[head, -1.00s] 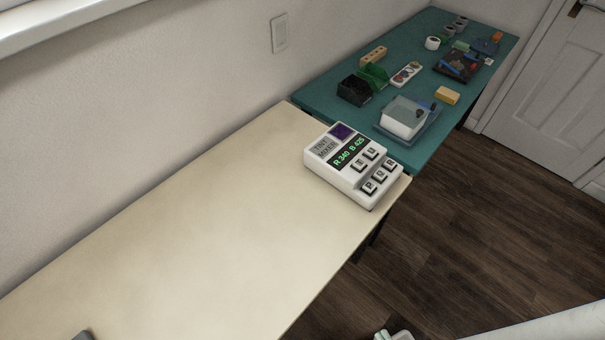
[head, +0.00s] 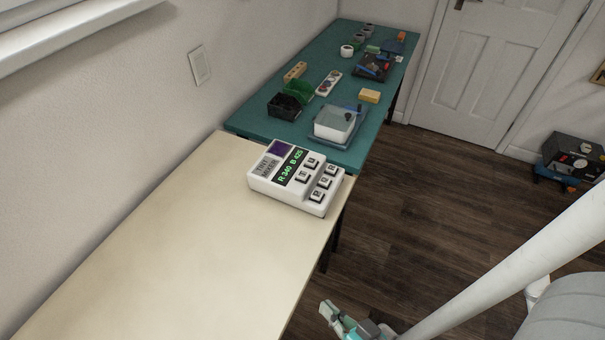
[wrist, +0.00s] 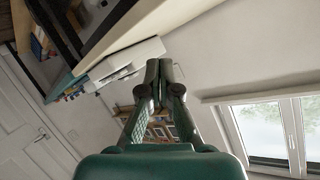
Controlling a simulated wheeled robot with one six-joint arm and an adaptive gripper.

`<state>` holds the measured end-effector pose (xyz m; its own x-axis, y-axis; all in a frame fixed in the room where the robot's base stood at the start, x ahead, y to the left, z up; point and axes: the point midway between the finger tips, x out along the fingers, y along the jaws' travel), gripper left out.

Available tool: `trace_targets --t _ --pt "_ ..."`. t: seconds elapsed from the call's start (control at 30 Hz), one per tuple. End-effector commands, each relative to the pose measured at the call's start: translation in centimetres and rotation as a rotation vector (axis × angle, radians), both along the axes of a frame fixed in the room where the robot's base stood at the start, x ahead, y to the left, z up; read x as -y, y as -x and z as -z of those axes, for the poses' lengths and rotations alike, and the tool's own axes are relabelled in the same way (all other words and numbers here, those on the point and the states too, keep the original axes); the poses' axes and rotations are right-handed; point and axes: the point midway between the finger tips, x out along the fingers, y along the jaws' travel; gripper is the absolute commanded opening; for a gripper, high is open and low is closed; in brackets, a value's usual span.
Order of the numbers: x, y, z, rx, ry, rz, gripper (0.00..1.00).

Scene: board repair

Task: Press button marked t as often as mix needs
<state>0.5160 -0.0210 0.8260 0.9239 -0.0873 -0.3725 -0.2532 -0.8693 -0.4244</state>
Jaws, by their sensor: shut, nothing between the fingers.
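The tint mixer (head: 294,178) is a white box at the far right end of the cream table. Its dark display (head: 290,165) reads "R 340 B 425" in green, beside a purple colour patch (head: 281,148) and a "TINT MIXER" label. My gripper (head: 325,307) is low in front of the table's edge, apart from the mixer. In the wrist view my gripper (wrist: 158,68) is shut and empty, with the white mixer (wrist: 122,65) beyond it to the left.
The cream table (head: 170,235) is bare left of the mixer. The teal table (head: 250,123) behind holds a black bin (head: 284,106), a white tub (head: 335,124), a yellow sponge-like block (head: 370,96) and other items. A black device (head: 573,157) stands at the right.

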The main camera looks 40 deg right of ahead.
Motion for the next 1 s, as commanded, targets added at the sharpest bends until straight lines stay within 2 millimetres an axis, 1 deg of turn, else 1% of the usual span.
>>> trace_targets --t 0.03,0.2,0.33,0.47,0.5,0.63,0.77,0.87,1.0 --pt "0.5 -1.8 0.4 0.0 -0.062 0.037 0.0" --pt "2.1 -6.9 1.8 -0.028 -0.291 0.154 0.0" --pt "3.5 -10.7 2.2 -0.046 -0.464 0.241 0.0" --pt "5.1 -14.5 2.0 -0.063 -0.631 0.324 0.0" --pt "5.7 -15.6 1.8 -0.068 -0.681 0.349 0.0" --pt "7.6 -19.1 0.8 -0.086 -0.84 0.43 0.0" --pt "9.7 -22.2 -0.9 -0.104 -0.992 0.51 0.0" --pt "11.5 -24.4 -2.5 -0.119 -1.102 0.571 0.0" --pt "14.2 -27.0 -5.3 -0.143 -1.247 0.659 0.0"
